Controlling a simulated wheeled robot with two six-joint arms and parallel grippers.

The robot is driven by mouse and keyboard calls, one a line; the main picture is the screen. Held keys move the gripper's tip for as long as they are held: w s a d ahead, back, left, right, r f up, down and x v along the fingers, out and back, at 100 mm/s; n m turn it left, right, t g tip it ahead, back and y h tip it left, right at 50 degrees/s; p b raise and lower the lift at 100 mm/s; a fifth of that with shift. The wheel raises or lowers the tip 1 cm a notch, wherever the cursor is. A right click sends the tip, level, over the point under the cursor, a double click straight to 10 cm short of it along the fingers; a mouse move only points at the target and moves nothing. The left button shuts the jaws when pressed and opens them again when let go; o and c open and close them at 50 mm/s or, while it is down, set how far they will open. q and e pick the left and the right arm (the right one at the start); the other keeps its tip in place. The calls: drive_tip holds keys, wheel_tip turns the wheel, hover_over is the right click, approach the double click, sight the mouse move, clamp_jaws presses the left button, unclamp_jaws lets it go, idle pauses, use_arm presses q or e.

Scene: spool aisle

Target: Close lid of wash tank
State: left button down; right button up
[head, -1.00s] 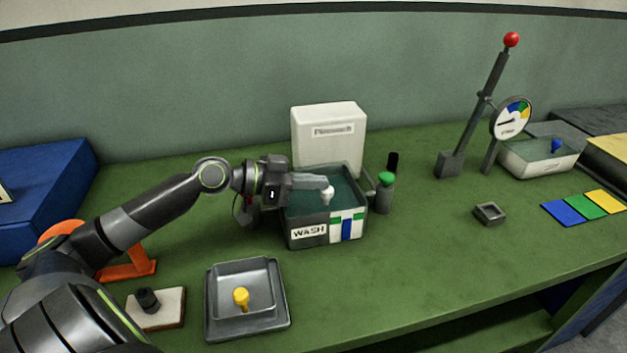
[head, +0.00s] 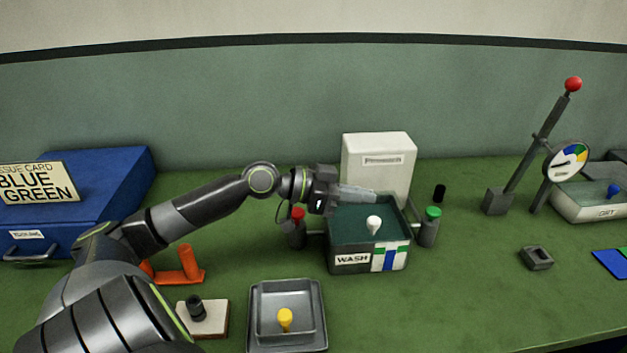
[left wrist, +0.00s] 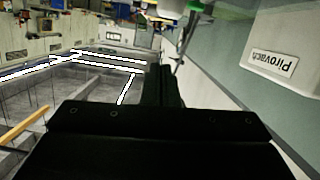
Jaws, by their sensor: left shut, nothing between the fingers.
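The wash tank (head: 345,266) is a dark box labelled WASH, with a white, blue and green front patch. A dark teal surface (head: 350,222) shows within its rim, with a white knob (head: 374,225) standing on or in it. I cannot tell whether this surface is a lid or the tank's inside. My left gripper (head: 372,196) is shut and empty over the tank's rear edge, behind the knob and apart from it. In the left wrist view its dark fingers (left wrist: 160,88) fill the middle. My right gripper is not in view.
A white box (head: 378,165) stands close behind the tank. A red-topped post (head: 297,228) and a green-topped post (head: 430,228) flank it. A grey tray (head: 262,335) with a yellow knob is in front. A red-tipped lever (head: 535,145) and gauge stand right.

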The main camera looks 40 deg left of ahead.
use_arm(q)
drive_tip(key=p+v, duration=0.8)
drive_tip(key=v, duration=0.1)
idle(0.6)
drive_tip(key=shift+s+f, duration=0.1)
